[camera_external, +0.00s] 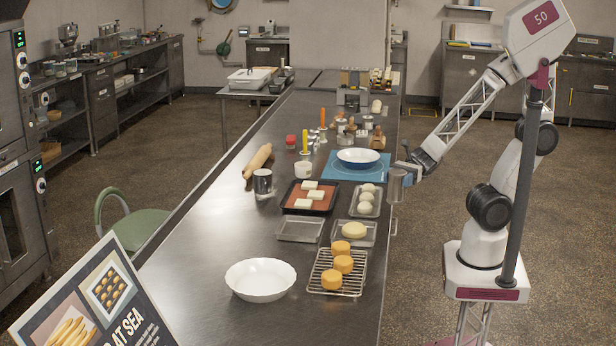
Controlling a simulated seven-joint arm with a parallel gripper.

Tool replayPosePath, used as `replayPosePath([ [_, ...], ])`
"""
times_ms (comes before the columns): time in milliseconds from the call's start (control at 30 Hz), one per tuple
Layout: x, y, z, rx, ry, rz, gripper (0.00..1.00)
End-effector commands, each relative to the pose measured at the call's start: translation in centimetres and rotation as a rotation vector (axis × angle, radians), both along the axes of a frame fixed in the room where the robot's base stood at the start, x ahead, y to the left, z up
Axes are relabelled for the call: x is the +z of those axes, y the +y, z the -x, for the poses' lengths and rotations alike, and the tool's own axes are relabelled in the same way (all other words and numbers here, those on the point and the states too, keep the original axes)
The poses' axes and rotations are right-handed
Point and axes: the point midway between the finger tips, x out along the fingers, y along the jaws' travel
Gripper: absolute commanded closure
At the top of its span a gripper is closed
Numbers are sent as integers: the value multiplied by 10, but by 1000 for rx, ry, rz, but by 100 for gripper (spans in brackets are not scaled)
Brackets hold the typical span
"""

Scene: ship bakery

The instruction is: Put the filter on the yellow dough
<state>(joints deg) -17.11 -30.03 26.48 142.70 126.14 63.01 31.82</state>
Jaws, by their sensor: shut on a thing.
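My gripper (404,172) is at the right edge of the long steel table, beside the blue mat. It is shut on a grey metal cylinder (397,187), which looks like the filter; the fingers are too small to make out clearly. A pale yellow round of dough (354,229) lies in a small metal tray (370,242), nearer the camera and to the left of my gripper. The held cylinder is apart from this dough.
A small tray (377,208) of white dough balls lies between my gripper and the yellow dough. Several orange rounds sit on a wire rack (323,290). A white bowl (357,158) stands on the blue mat (333,173).

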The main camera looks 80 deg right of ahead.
Motion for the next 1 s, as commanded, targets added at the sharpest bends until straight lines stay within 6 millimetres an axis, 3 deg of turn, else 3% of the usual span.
replayPosePath([
  [567,-2,-2,4,-2,1,0,68],
  [1000,-6,19,-28,-1,2,0,68],
])
